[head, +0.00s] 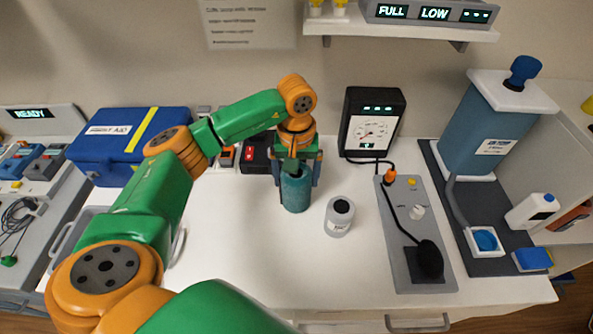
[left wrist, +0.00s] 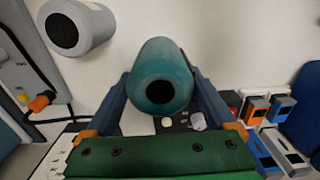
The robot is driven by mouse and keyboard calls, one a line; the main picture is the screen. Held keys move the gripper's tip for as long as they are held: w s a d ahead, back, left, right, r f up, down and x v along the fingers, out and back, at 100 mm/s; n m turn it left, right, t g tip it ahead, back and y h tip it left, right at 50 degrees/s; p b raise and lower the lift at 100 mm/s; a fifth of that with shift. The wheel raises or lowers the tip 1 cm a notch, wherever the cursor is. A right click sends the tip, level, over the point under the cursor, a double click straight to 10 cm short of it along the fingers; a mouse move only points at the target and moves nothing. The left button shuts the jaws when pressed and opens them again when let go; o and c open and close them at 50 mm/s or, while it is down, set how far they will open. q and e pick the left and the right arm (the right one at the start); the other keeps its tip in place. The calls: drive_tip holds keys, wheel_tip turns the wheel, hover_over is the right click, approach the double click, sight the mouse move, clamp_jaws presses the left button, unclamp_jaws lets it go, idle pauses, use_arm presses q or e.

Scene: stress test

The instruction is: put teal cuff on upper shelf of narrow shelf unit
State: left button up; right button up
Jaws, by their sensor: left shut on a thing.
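The teal cuff (head: 295,192) is a short teal cylinder with a dark round opening in its end. My left gripper (head: 296,174) is shut on it, above the middle-back of the white counter. I cannot tell whether the cuff's lower end touches the counter. In the left wrist view, the cuff (left wrist: 163,78) sits between the two blue-grey fingers, with its open end facing the camera. No shelf unit is clearly identifiable as the narrow one; a white wall shelf (head: 480,33) shows at the top right. My right gripper is not in view.
A grey-white jar (head: 338,222) stands just right of the cuff. A black gauge box (head: 383,92), a grey panel with a black bulb (head: 412,240) and a blue tank (head: 478,133) stand further right. A blue case (head: 108,140) is at left. The front middle of the white counter (head: 260,255) is clear.

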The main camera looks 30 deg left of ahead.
use_arm(q)
drive_tip(key=shift+f, duration=0.2)
drive_tip(key=o, duration=1.2)
drive_tip(key=shift+r, duration=0.1)
